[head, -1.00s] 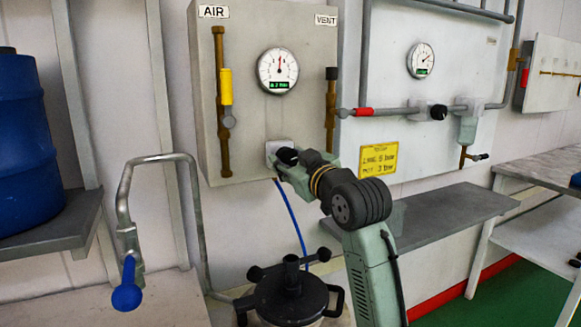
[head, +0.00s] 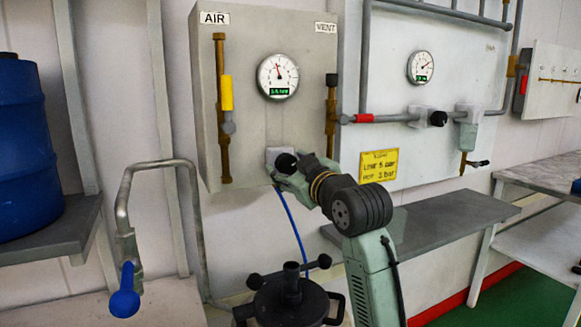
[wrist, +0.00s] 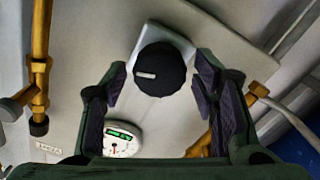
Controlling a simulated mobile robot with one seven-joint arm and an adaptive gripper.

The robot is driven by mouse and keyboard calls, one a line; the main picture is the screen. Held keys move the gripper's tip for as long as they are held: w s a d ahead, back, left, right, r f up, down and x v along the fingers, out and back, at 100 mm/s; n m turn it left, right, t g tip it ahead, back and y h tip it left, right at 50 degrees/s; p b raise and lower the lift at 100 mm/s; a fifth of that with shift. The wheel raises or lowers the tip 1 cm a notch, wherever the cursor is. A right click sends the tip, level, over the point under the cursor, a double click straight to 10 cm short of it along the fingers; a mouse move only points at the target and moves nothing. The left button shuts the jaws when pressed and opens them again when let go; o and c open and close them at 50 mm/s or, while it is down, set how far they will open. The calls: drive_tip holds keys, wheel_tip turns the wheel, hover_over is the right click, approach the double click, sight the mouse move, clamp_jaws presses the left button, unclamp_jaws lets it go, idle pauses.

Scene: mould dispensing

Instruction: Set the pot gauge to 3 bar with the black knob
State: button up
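The black knob (head: 286,161) sits on a pale square plate low on the grey AIR/VENT panel. In the wrist view the knob (wrist: 162,70) shows a white mark at its left side. My gripper (head: 296,177) is at the knob; in the wrist view its open fingers (wrist: 160,84) stand on both sides of the knob, with a visible gap at each side. The pot gauge (head: 278,74) is above the knob, its needle pointing slightly left of straight up. Its green digital readout looks near 3 bar but is too small to read surely.
A yellow sign (head: 379,171) names line 5 bar and pot 3 bar. A second gauge (head: 420,67) is on the right panel. Brass pipes with a yellow valve handle (head: 227,93) flank the knob. The black-lidded pot (head: 290,298) and a blue hose (head: 292,220) are below.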

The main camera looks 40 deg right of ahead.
idle(0.3)
drive_tip(key=v, duration=1.2)
drive_tip(key=shift+r, duration=0.1)
